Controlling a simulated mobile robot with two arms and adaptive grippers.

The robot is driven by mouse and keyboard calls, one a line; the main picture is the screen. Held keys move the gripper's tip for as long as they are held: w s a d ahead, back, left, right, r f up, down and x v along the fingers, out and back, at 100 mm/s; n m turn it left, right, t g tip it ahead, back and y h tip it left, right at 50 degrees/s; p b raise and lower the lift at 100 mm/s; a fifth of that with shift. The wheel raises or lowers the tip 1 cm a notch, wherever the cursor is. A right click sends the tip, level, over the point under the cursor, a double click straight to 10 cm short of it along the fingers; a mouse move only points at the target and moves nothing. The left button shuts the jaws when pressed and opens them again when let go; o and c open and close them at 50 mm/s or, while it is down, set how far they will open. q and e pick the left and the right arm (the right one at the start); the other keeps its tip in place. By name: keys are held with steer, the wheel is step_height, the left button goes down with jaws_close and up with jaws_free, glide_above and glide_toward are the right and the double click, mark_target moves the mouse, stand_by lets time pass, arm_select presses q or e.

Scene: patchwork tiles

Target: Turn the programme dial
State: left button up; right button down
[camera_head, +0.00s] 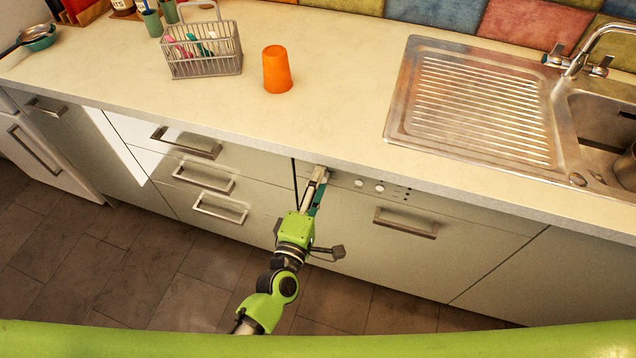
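The dishwasher front (470,250) sits under the counter, left of the sink cabinet. Its control strip (450,207) runs along the top, with two small round pale knobs or buttons (368,186) and some small dark marks to their right. My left gripper (319,177) reaches up to the left end of this strip, just under the counter edge. Its fingers cover that part of the panel, so I cannot make out a dial there, nor whether the fingers are apart or closed on one. My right gripper is not in view.
The counter edge (330,160) overhangs just above my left gripper. The dishwasher handle (405,223) sticks out to the right, and drawer handles (203,178) to the left. An orange cup (277,70) and a cutlery basket (205,67) stand on the counter. The floor in front is clear.

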arm_select(q)
steer(key=shift+s, duration=0.1)
steer(key=v, duration=1.2)
steer(key=s+a+f+m+g+y, duration=0.1)
steer(key=s+a+f+m+g, duration=0.15)
steer(key=f, duration=0.75)
steer(key=s+a+f+m+g, duration=0.2)
steer(key=s+f+m+g, duration=0.15)
steer(key=f, duration=0.65)
steer(key=s+a+f+m+g+y, duration=0.1)
steer(key=s+a+f+m+g, duration=0.2)
steer(key=f, duration=0.6)
steer(key=s+a+f+m+g+y, duration=0.1)
steer(key=s+a+f+m+g, duration=0.2)
steer(key=s+a+f, duration=0.3)
steer(key=s+a+f+m+g+y, duration=0.2)
steer(key=s+a+f+m+g, duration=0.2)
steer(key=s+f, duration=0.7)
steer(key=s+a+m, duration=0.1)
steer(key=s+a, duration=0.1)
steer(key=s, duration=0.5)
steer(key=shift+s+f+y, duration=0.2)
steer(key=shift+f+y, duration=0.1)
steer(key=shift+f, duration=0.1)
steer(key=shift+a, duration=0.15)
